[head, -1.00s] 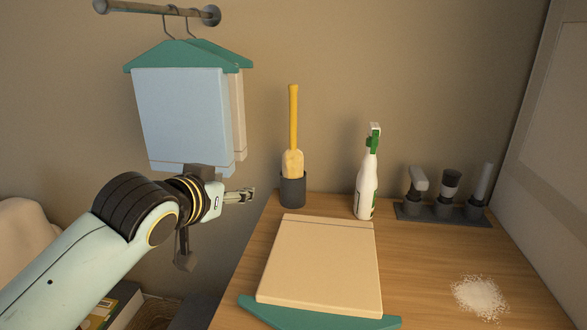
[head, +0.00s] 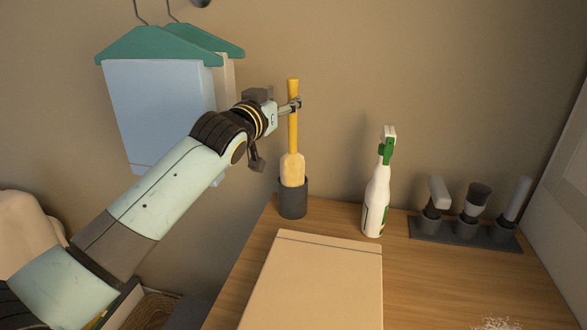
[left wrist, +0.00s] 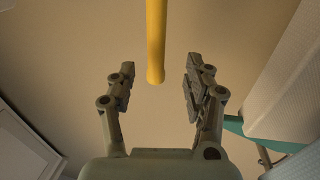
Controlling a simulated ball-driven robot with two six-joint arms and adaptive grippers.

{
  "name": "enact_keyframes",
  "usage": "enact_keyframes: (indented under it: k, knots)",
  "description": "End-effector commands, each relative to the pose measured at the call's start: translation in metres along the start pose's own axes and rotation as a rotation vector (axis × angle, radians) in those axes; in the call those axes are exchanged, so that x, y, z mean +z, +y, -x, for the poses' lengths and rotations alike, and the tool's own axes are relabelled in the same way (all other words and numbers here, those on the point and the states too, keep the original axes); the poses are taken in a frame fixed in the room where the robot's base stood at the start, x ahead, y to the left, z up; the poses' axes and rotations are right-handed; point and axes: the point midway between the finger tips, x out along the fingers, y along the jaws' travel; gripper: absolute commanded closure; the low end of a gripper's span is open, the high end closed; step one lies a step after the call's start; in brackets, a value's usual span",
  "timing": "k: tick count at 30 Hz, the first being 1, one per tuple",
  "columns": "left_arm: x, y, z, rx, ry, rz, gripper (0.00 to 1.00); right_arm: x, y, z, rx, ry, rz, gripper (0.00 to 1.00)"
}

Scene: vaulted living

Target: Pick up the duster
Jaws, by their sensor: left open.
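The duster stands upright with its fluffy cream head (head: 292,168) down in a dark grey cup (head: 293,199) at the table's back left; the head's lower end is hidden in the cup. Its yellow handle (head: 293,125) points up. My left gripper (head: 297,104) is at the upper part of the handle, level with it near the top. In the left wrist view the yellow handle (left wrist: 156,45) shows between the two open fingers (left wrist: 160,68), with a gap on each side. My right gripper is not in view.
A white spray bottle (head: 376,200) with a green trigger stands right of the cup. A dark rack (head: 465,232) of brushes is farther right. A blue cloth (head: 155,110) hangs behind my left arm.

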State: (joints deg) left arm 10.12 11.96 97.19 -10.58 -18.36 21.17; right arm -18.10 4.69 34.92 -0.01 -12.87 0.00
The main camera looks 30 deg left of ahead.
Motion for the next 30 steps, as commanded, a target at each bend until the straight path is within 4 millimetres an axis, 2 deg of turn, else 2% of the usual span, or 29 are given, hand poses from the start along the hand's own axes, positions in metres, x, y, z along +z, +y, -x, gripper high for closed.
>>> enact_keyframes:
  k: [9, 13, 20, 23, 30]
  knots:
    - [0.001, 0.005, -0.040, 0.000, -0.001, 0.002, 0.48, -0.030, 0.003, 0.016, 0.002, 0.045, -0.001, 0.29]
    - [0.002, 0.005, -0.051, 0.000, -0.001, 0.001, 0.48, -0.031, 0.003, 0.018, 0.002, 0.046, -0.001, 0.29]
    - [0.003, 0.005, -0.053, 0.000, 0.000, 0.001, 0.48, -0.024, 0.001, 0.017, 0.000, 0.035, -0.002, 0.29]
    - [0.003, 0.005, -0.052, 0.000, -0.001, 0.001, 0.59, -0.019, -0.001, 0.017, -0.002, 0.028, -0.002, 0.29]
    - [0.003, 0.005, -0.052, 0.000, -0.001, 0.001, 0.90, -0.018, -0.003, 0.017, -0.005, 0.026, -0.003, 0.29]
